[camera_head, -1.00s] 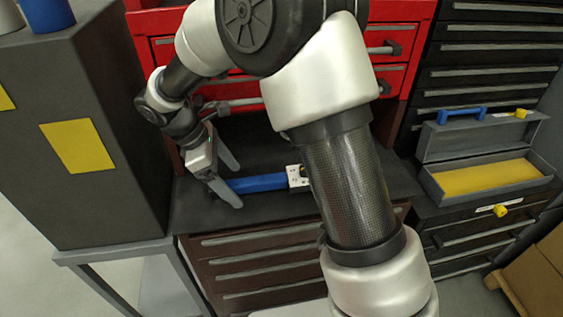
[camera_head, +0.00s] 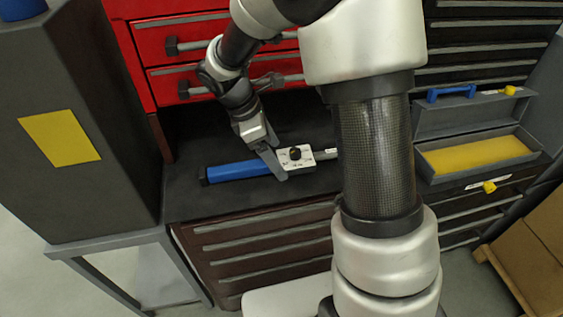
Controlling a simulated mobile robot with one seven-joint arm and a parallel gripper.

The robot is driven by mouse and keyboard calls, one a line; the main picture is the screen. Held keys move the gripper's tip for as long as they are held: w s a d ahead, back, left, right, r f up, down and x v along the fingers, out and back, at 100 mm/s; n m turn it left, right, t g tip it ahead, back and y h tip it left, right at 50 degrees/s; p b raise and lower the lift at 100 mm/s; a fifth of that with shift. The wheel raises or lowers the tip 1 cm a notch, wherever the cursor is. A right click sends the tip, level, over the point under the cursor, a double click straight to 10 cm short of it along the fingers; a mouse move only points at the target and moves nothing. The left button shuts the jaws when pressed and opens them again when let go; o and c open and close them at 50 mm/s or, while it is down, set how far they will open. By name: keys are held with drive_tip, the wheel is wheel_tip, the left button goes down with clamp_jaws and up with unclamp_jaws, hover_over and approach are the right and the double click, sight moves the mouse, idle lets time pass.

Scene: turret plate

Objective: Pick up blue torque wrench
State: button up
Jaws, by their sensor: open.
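The blue torque wrench (camera_head: 238,171) lies on the dark top of the brown drawer cabinet (camera_head: 187,208). Its blue handle points left, and a white block with a black knob (camera_head: 296,157) sits at its right part. The right end runs behind my arm and is partly hidden. My gripper (camera_head: 276,165) points down at the wrench, beside the white block where it joins the blue handle. One finger shows clearly in front; the other is mostly hidden. The jaws are open, and I cannot tell whether they touch the wrench.
A red drawer cabinet (camera_head: 205,29) with dark handles stands close behind. A dark grey cabinet (camera_head: 85,190) with a yellow label stands at the left. An open grey case (camera_head: 428,170) with yellow lining and a blue handle is at the right. A cardboard box (camera_head: 535,245) is lower right.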

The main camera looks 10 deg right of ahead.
drive_tip(key=shift+d+f, duration=0.5)
drive_tip(key=shift+f, duration=0.05)
drive_tip(key=c, duration=1.8)
drive_tip(key=shift+w+r, duration=0.1)
drive_tip(key=c, duration=0.3)
drive_tip(key=shift+r, duration=0.1)
